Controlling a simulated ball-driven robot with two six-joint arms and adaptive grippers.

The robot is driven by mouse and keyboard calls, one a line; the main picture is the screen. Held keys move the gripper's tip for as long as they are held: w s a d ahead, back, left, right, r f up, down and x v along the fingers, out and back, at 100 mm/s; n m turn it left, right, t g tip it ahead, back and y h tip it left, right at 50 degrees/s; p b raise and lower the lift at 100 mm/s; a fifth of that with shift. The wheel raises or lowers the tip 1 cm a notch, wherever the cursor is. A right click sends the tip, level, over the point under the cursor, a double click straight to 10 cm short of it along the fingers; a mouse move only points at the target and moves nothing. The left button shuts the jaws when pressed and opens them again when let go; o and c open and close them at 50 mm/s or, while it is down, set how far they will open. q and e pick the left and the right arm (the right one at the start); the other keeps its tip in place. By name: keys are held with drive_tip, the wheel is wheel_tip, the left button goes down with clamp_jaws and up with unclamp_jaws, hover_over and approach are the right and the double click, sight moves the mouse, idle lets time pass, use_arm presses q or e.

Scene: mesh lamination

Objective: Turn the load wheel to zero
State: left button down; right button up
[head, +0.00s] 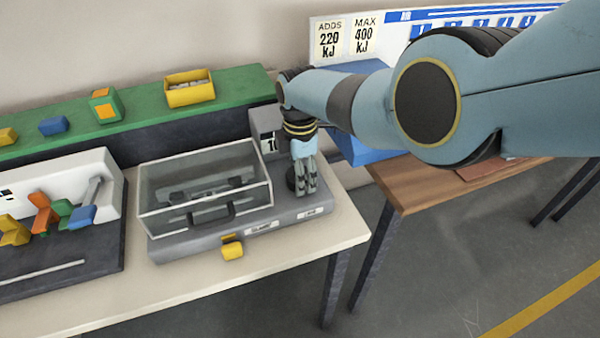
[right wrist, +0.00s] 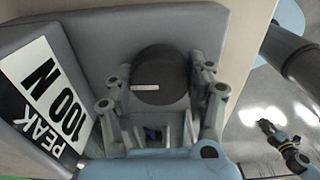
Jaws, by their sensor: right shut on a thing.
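The load wheel is a dark round knob with a white line mark (right wrist: 160,68) on the grey tester; in the head view part of it (head: 291,179) shows beside my fingers. My right gripper (right wrist: 160,82) is shut on the wheel, one finger on each side. In the head view this gripper (head: 308,187) points down at the tester's right end. The readout (right wrist: 50,95) reads PEAK 100 N; in the head view it is mostly hidden by my arm. In the right wrist view, what looks like my left gripper (right wrist: 275,132) is small at the right, its jaws unclear.
A clear-walled box with a dark handle (head: 205,188) covers the tester's left part, with a yellow knob (head: 232,250) at the front. A white bench (head: 290,258) carries the tester. A wooden table (head: 430,185) and blue case (head: 362,150) stand to the right.

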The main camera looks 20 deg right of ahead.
drive_tip(key=shift+w+r, duration=0.1)
drive_tip(key=shift+r, duration=0.05)
idle(0.3)
drive_tip(key=o, duration=1.2)
drive_tip(key=shift+c, duration=0.2)
wheel_tip(320, 180, up, 12)
